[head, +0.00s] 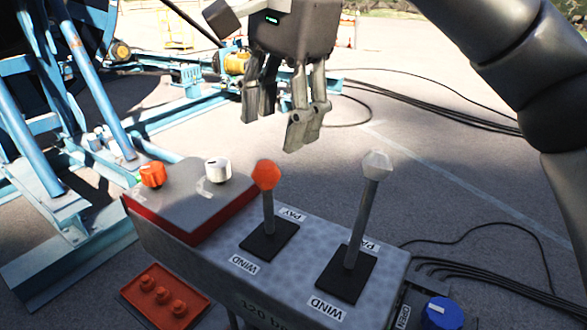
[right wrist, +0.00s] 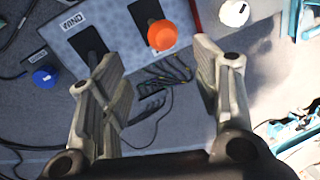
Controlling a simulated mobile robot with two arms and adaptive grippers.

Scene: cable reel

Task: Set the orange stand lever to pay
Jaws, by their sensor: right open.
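The orange-knobbed lever (head: 267,185) stands on the grey control box (head: 190,255), in a black slot plate between a PAY label (head: 291,214) at the far side and a WIND label (head: 244,264) at the near side. It looks close to upright. My right gripper (head: 280,128) is above and beyond the orange knob, open and empty, fingers pointing down. In the right wrist view the orange knob (right wrist: 162,35) shows between and ahead of the open fingers (right wrist: 160,90), apart from them. My left gripper is not in view.
A white-knobbed lever (head: 369,190) stands close to the right on the same box. A raised panel at left carries an orange knob (head: 152,174) and a white knob (head: 217,169). A blue knob (head: 442,313) is at lower right. Blue reel frames (head: 90,90) stand at left.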

